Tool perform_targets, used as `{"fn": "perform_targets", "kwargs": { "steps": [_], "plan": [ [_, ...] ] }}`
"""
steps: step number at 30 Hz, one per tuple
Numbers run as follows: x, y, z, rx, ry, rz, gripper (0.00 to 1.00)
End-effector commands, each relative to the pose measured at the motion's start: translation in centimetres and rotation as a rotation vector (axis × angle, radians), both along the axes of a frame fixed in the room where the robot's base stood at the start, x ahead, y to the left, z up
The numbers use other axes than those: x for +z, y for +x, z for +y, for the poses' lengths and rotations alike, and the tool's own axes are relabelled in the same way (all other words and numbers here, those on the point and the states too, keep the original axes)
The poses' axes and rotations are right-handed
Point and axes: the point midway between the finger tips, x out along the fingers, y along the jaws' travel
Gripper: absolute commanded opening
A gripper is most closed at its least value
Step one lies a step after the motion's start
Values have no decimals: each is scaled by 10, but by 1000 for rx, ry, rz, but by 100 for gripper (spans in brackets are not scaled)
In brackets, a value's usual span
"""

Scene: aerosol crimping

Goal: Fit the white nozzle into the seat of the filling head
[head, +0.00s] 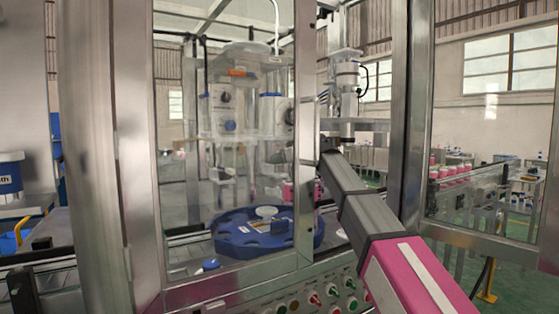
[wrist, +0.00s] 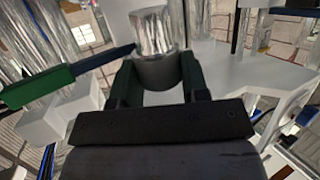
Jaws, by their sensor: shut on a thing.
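In the wrist view, my gripper (wrist: 158,72) has its two dark fingers on either side of a short, smooth grey cylinder. I take this to be the white nozzle (wrist: 156,73), in shade and held between the fingertips. A shiny metal cylinder (wrist: 151,32) shows directly beyond it. I cannot tell whether the two touch or are one piece. In the head view, the filling head (head: 345,85) hangs behind the metal frame, and my arm reaches up toward its lower end. The gripper, the nozzle and the seat are hidden or too small to make out there.
Metal posts (head: 305,130) and clear panels enclose the machine close to my arm. A blue rotary table (head: 235,240) stands inside, left of the arm. A control panel with several buttons (head: 315,299) lies below. A conveyor with pink cans (head: 450,173) is at the right.

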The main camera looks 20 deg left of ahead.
Motion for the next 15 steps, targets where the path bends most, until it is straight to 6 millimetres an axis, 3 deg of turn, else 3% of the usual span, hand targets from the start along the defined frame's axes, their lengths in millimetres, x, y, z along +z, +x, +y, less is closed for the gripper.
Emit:
{"fn": "perform_targets", "kwargs": {
  "steps": [15],
  "plan": [
    [-7,0,0,0,1,0,14]
  ]
}}
